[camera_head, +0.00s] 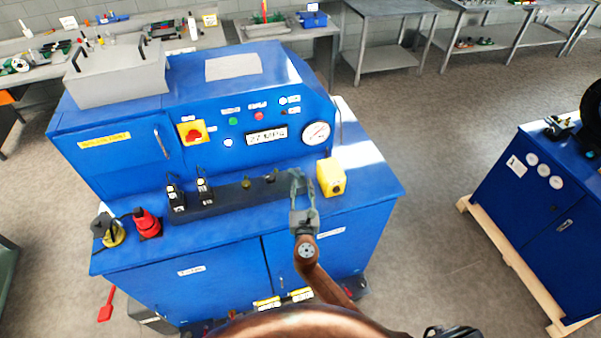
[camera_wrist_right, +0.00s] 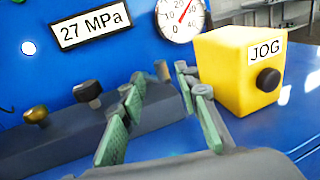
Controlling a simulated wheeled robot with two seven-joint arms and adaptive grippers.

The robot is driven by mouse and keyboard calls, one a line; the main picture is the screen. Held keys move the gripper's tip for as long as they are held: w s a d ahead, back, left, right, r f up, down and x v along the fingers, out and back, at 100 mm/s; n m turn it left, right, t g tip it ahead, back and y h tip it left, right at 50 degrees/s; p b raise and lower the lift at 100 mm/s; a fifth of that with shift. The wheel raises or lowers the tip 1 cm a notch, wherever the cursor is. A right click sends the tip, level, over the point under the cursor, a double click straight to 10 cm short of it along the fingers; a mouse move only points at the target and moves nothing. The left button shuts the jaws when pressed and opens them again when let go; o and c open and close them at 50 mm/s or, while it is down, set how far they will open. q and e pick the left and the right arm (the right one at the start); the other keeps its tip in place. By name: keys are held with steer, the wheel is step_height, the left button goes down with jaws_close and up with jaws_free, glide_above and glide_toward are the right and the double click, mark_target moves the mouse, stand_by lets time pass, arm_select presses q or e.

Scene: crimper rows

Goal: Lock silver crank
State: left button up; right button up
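My right gripper (camera_head: 302,183) is over the right end of the dark grey bar (camera_head: 225,198) on the blue machine's front ledge. In the wrist view, its fingers (camera_wrist_right: 160,95) are apart, with green pads facing each other. A small silver-grey knob, seemingly the silver crank (camera_wrist_right: 161,70), stands on the bar between and beyond the fingertips, with no clear contact. The gripper hides it in the head view. Further left on the bar are a brass-coloured knob (camera_wrist_right: 37,115) and a dark knob (camera_wrist_right: 88,92). My left gripper is out of view.
A yellow JOG box (camera_wrist_right: 240,75) stands close to the right of the fingers. The upright blue panel with a pressure gauge (camera_head: 316,133) rises behind the bar. Two black levers (camera_head: 203,187) and a red knob (camera_head: 147,223) are to the left.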

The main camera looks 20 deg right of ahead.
mark_target(302, 177)
steer(key=x, duration=0.4)
steer(key=shift+w+d, duration=0.1)
steer(key=shift+w, duration=0.4)
steer(key=shift+w+d, duration=0.15)
steer(key=shift+w, duration=0.05)
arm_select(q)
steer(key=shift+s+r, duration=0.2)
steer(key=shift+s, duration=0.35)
arm_select(e)
jaws_close()
